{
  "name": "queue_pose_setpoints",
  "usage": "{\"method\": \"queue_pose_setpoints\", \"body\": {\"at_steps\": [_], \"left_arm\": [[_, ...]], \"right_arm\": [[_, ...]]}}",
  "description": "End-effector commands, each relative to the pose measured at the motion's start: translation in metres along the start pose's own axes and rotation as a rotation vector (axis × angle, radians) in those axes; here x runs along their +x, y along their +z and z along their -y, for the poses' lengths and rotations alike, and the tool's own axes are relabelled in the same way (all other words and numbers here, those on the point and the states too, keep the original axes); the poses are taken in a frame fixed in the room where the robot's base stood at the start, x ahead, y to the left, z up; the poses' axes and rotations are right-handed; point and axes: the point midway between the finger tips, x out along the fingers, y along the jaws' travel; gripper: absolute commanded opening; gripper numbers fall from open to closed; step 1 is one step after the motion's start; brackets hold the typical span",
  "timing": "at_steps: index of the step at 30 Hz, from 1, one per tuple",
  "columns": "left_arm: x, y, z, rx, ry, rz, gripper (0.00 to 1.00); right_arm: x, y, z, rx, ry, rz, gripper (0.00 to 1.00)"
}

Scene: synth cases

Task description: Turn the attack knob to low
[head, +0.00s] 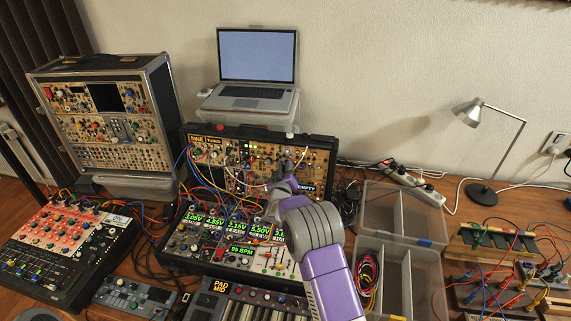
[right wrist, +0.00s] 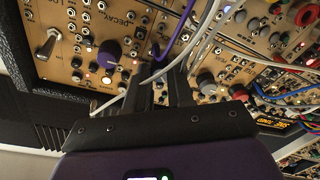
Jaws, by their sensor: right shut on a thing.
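The modular synth case (head: 318,152) stands open at the middle of the desk, its tan upper panel full of knobs, jacks and cables. My right gripper (head: 287,176) reaches this panel near its right part. In the right wrist view the two dark fingers (right wrist: 160,78) are close together at the panel, shut on what seems to be a knob, mostly hidden between them. A purple knob (right wrist: 110,52) sits just left of the fingers, below a "DECAY" label. I cannot read an attack label. My left gripper is not in view.
White and purple patch cables (right wrist: 182,30) cross close to the fingers. A laptop (head: 257,75) stands behind the case, a mixer (head: 65,245) to the left, a keyboard (head: 245,303) in front. A clear divided bin (head: 405,215) and a lamp (head: 483,150) are to the right.

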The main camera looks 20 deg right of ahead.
Motion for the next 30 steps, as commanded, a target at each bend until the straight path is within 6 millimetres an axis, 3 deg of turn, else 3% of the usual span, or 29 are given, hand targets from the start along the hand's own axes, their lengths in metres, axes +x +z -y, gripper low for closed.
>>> {"method": "queue_pose_setpoints", "body": {"at_steps": [18,30], "left_arm": [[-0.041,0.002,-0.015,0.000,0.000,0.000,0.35],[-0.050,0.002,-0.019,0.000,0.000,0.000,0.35]], "right_arm": [[-0.001,-0.003,-0.002,-0.557,-0.057,0.017,0.00],[0.000,-0.002,-0.003,-0.756,-0.077,0.025,0.00]]}}
